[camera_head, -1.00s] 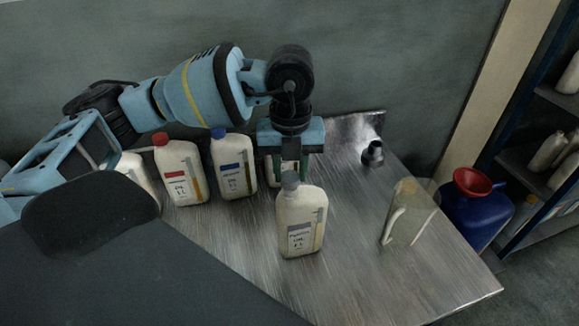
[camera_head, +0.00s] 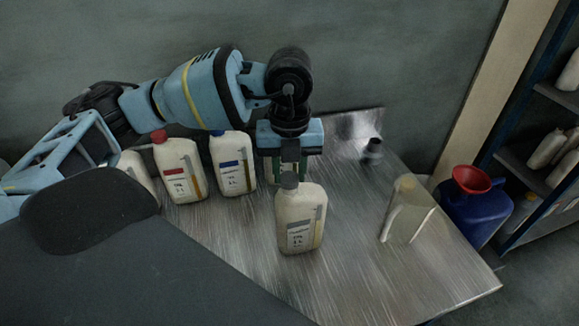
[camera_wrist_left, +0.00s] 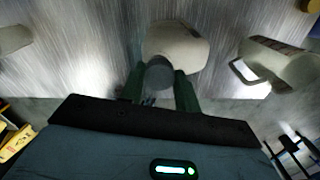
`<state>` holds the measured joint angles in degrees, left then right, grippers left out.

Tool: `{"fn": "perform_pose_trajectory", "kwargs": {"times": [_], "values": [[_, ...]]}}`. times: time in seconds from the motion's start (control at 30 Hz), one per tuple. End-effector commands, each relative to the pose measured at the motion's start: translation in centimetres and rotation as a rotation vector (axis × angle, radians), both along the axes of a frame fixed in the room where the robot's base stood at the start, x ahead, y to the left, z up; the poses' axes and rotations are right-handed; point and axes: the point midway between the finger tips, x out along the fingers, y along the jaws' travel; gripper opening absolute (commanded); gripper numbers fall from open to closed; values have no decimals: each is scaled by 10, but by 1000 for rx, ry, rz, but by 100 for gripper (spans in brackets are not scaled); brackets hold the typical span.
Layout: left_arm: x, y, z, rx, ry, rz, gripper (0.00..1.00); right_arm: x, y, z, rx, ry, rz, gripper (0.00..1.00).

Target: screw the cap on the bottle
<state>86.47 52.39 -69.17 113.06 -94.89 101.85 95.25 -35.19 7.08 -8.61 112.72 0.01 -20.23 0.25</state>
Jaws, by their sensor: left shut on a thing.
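The bottle (camera_head: 301,226) is cream-white with a grey label and stands upright on the metal table, in front of my left gripper. A grey cap (camera_head: 289,181) is at its neck; whether it is fully seated cannot be told. My left gripper (camera_head: 288,170) points down behind the cap, with its fingers partly hidden by the cap and bottle. In the left wrist view, the green fingers of the gripper (camera_wrist_left: 159,82) are on both sides of the grey cap (camera_wrist_left: 159,72), shut on it, with the bottle (camera_wrist_left: 180,45) below. My right gripper is not seen.
A red-capped bottle (camera_head: 180,172) and a blue-capped bottle (camera_head: 233,167) stand close on the left. A translucent jug (camera_head: 407,212) and a small dark nozzle-like piece (camera_head: 373,149) are on the right. A blue container (camera_head: 475,214) with a red funnel (camera_head: 471,180) stands beyond the table.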

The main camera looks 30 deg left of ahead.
Motion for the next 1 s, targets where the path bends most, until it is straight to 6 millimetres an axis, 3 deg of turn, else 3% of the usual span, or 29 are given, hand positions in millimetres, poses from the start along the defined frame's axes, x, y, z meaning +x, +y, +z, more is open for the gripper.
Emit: {"fn": "perform_pose_trajectory", "kwargs": {"times": [0.97, 1.0], "values": [[0, 0, -9, -1, 0, 0, 12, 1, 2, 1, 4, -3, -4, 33], [0, 0, -9, -1, -1, 0, 35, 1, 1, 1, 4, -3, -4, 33]]}}
